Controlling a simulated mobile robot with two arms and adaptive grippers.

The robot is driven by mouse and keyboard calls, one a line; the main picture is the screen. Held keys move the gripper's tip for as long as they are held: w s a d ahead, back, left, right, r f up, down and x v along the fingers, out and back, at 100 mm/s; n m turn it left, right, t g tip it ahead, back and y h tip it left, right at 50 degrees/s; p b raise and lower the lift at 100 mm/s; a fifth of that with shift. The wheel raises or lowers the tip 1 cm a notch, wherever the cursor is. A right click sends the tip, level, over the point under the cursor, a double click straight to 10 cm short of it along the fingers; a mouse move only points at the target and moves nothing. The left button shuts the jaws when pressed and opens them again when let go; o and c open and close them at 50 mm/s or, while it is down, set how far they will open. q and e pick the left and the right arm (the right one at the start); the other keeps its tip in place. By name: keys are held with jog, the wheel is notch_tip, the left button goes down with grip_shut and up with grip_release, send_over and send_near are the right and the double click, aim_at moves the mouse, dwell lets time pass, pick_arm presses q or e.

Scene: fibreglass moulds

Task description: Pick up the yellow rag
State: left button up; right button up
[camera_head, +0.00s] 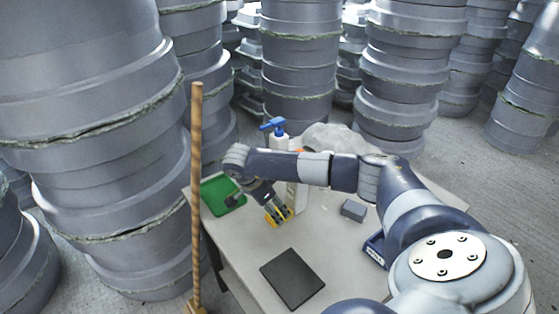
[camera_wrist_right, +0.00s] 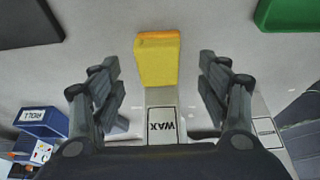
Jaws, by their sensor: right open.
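The yellow rag (camera_head: 272,221) lies on the table, partly covered by the dark fingers of my right gripper (camera_head: 277,210) in the head view. In the right wrist view the rag (camera_wrist_right: 157,62) is a folded yellow block with an orange edge. It shows ahead of and between the two spread fingers of my right gripper (camera_wrist_right: 163,84). The gripper is open and empty, with a gap between the rag and each finger. My left gripper is in neither view.
A white wax container (camera_wrist_right: 161,125) stands close to the rag. On the table (camera_head: 240,240) are a green tray (camera_head: 220,196), a dark flat pad (camera_head: 292,278), a blue-topped pump bottle (camera_head: 279,142), and a grey block (camera_head: 353,210). A wooden pole (camera_head: 196,190) rises at the left edge.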

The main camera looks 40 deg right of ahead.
jog(key=x, duration=0.3)
jog(key=shift+s+f+p, duration=0.15)
jog(key=shift+f+p, duration=0.1)
jog(key=shift+p, duration=0.05)
jog(key=shift+d+f, duration=0.1)
jog(key=shift+f, duration=0.05)
jog(key=c, duration=1.1)
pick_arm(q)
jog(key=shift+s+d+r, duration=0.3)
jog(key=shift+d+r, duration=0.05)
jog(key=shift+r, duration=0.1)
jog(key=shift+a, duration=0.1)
